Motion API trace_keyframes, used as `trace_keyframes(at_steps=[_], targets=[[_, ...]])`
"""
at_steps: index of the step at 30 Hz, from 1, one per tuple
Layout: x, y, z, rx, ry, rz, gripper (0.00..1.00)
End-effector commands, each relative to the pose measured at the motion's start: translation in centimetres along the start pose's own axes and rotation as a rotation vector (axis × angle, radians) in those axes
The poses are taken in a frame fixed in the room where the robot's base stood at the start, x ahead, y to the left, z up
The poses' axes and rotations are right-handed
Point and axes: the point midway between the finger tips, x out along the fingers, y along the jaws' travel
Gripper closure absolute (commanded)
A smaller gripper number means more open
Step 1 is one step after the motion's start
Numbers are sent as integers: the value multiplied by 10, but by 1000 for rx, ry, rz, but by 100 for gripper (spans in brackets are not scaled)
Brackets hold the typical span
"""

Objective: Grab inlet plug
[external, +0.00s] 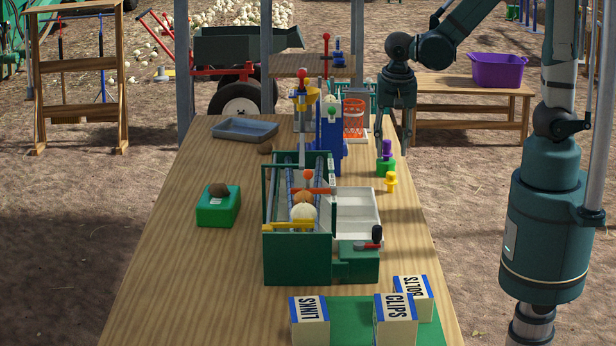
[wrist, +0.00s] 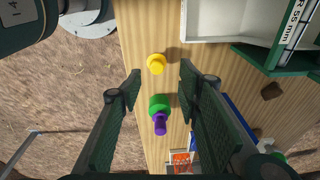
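Two small plug-like pieces stand near the table's right edge; I cannot tell which is the inlet plug. One is a purple knob (external: 386,150) on a green round base (external: 385,168); the other is a yellow knobbed piece (external: 390,182) just in front of it. In the wrist view the purple knob (wrist: 160,125) and green base (wrist: 158,103) show between my fingers, and the yellow piece (wrist: 156,63) lies near the fingertips' level. My gripper (external: 394,146) is open and empty, pointing down above and about the purple knob. Contact cannot be told.
A green-framed roller machine (external: 297,255) with a white tray (external: 358,215) stands to the left of the plugs. A blue tower (external: 330,140) and an orange basket (external: 353,118) are behind. Labelled boxes (external: 397,322) stand at the front.

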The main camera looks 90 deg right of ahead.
Motion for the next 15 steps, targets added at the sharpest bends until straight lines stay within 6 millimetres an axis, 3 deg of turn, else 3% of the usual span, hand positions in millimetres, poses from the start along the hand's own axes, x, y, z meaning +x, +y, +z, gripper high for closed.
trace_keyframes(at_steps=[6, 15], targets=[[27, 2, -8, 139, 9, 52, 66], [35, 4, -10, 190, 13, 70, 66]])
